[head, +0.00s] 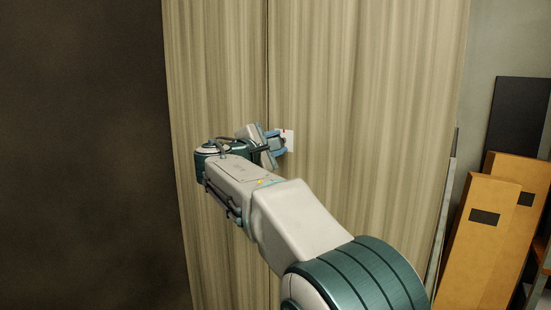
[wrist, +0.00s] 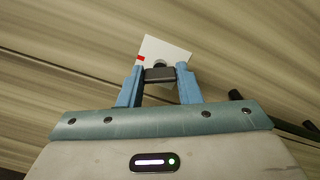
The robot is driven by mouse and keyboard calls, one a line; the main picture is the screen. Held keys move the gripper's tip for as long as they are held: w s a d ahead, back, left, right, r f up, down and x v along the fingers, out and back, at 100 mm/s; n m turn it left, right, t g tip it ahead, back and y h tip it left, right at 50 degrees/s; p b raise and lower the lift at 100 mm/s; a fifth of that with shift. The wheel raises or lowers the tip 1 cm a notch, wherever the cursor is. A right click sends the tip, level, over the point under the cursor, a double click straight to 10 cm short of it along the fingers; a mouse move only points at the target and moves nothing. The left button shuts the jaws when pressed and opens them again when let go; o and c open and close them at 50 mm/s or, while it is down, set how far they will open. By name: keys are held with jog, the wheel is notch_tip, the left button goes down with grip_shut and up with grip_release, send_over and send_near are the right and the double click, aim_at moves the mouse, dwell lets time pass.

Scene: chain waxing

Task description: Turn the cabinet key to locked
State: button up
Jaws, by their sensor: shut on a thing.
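The cabinet (head: 370,120) has tall wood-grain doors with a vertical seam between them. A white plate (head: 288,138) sits on the right door close to the seam. In the wrist view the plate (wrist: 172,50) shows a small red mark at its left edge. My gripper (head: 283,143) is at the plate, and its blue fingers are shut on the dark key (wrist: 159,74) in front of it. The key's far end and the lock are mostly hidden by the fingers, so I cannot tell its exact turn.
Orange-brown boxes (head: 480,240) and a dark panel (head: 519,115) lean by the wall right of the cabinet. A dark wall (head: 85,150) is at the left. A dark rod-like part (wrist: 236,95) shows right of the gripper in the wrist view.

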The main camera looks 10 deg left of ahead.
jog(key=m+b, duration=0.4)
jog(key=m, duration=0.1)
jog(key=shift+m, duration=0.4)
dwell(0.3)
jog(key=o, duration=1)
jog(key=b+v, duration=0.1)
jog(key=v, duration=1.3)
jog(key=shift+d+b, duration=0.1)
jog(key=shift+b, duration=0.3)
jog(key=shift+w+d, duration=0.1)
